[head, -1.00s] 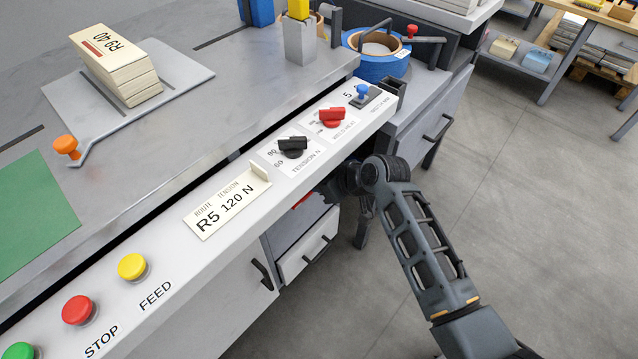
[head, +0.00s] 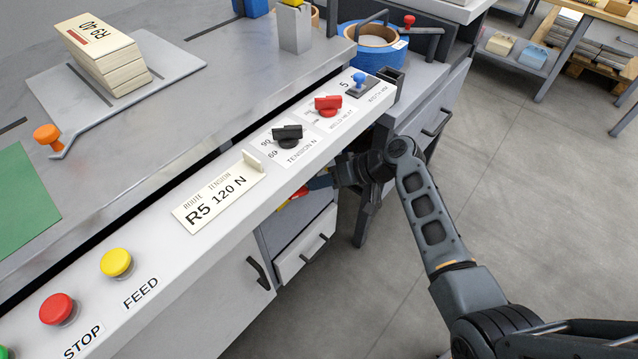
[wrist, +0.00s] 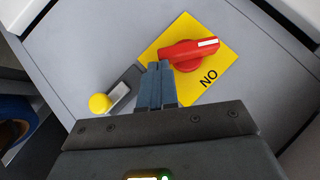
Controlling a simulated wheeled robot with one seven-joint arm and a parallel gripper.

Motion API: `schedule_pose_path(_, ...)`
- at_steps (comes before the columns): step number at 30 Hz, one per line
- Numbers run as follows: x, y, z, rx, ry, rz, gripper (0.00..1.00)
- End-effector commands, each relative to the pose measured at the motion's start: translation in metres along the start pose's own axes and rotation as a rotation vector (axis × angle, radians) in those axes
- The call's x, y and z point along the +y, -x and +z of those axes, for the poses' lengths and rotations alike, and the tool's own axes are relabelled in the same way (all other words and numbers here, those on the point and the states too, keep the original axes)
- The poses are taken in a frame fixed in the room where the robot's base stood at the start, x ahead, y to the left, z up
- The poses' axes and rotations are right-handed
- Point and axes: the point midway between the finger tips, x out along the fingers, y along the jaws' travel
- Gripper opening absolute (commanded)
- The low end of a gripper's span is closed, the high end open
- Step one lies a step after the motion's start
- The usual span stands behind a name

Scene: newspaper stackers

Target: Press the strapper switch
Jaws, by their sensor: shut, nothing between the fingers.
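A red rotary switch (wrist: 187,55) with a white pointer mark sits on a yellow plate (wrist: 222,68) on a grey cabinet face in the wrist view. The plate's lettering looks like ON seen upside down. In the head view, only a bit of the red switch (head: 297,193) shows under the console's overhang. My gripper (wrist: 159,66) is shut and empty, its blue fingertips at the left end of the red switch. I cannot tell if they touch it. My gripper also shows in the head view (head: 317,183), partly hidden by the console edge.
Left of the fingers is a lever with a yellow ball (wrist: 99,103). The console above (head: 150,238) carries a black knob (head: 287,135), a red knob (head: 328,105), a blue toggle (head: 358,79) and coloured buttons. Open floor lies to the right.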

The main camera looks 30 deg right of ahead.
Motion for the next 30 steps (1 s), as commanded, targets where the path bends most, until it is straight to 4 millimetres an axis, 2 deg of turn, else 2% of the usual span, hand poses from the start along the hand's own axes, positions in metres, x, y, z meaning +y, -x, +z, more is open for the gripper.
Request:
schedule_pose_path(4, 0.009, -0.006, 0.006, 0.002, -0.101, -0.099, 0.00)
schedule_pose_path(15, 0.018, -0.018, 0.018, 0.000, -0.350, -0.350, 0.00)
schedule_pose_path(30, 0.017, -0.030, 0.029, 0.000, -0.598, -0.599, 0.00)
